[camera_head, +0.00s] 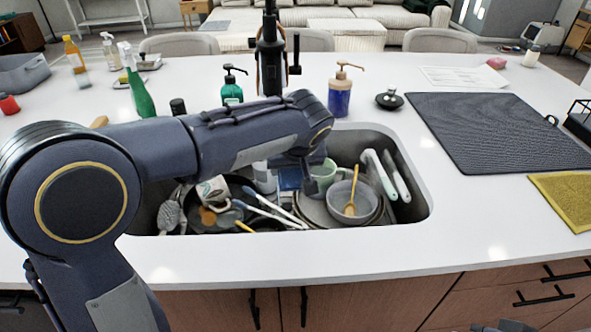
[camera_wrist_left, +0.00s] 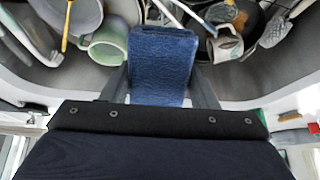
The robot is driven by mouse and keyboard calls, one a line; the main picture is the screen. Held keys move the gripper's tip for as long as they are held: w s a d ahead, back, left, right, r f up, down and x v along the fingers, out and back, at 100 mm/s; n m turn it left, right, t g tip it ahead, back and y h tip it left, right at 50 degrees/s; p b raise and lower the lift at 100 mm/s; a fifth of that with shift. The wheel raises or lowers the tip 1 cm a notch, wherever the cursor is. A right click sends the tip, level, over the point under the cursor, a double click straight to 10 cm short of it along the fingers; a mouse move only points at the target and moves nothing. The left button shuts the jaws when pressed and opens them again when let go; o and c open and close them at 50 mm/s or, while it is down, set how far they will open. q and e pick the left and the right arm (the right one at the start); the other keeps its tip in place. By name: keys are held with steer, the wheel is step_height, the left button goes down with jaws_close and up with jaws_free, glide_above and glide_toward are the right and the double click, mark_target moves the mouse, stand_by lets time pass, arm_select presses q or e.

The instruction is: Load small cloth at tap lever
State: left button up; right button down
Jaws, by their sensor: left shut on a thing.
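The small blue cloth (camera_wrist_left: 160,65) is between the two fingers of my left gripper (camera_wrist_left: 160,85), which is shut on it. In the head view a bit of the cloth (camera_head: 289,178) shows beside my left gripper (camera_head: 305,185), low over the sink, partly hidden by my arm. The black tap (camera_head: 270,60) stands behind the sink, with its lever (camera_head: 295,69) on the right side. My left forearm crosses in front of the tap's base and hides it.
The sink (camera_head: 420,205) holds bowls, plates, a mug (camera_head: 212,190), a green cup (camera_head: 328,176) and utensils. Soap pumps (camera_head: 232,92) (camera_head: 340,95) flank the tap. A dark drying mat (camera_head: 500,130) and yellow cloth (camera_head: 565,195) lie right. The front counter strip is clear.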

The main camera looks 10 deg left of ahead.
mark_target(296, 176)
arm_select(q)
steer(key=w+a, duration=0.2)
steer(key=w, duration=0.1)
steer(key=w+a+f+p, duration=0.1)
steer(key=shift+w, duration=0.15)
steer(key=shift+w+a+f+p, duration=0.2)
steer(key=shift+w+a, duration=0.3)
steer(key=shift+w, duration=0.3)
steer(key=shift+w+a+f+p, duration=0.2)
steer(key=shift+w+a, duration=0.3)
steer(key=shift+w, duration=0.25)
steer(key=shift+s+d+b, duration=0.6)
steer(key=shift+s+d, duration=0.15)
steer(key=shift+s, duration=0.35)
steer(key=shift+s+d+b, duration=0.6)
steer(key=shift+s+d, duration=0.2)
steer(key=shift+s, duration=0.3)
steer(key=shift+s+d+b, duration=0.6)
steer(key=shift+s+d, duration=0.15)
steer(key=shift+s, duration=0.35)
steer(key=shift+s+r, duration=0.1)
steer(key=shift+s+d+r+p, duration=0.4)
steer(key=shift+s+d+r, duration=0.3)
steer(key=shift+s+r, duration=0.3)
steer(key=shift+s+d+r+p, duration=0.35)
steer(key=shift+s+d+r, duration=0.3)
steer(key=shift+s+r, duration=0.3)
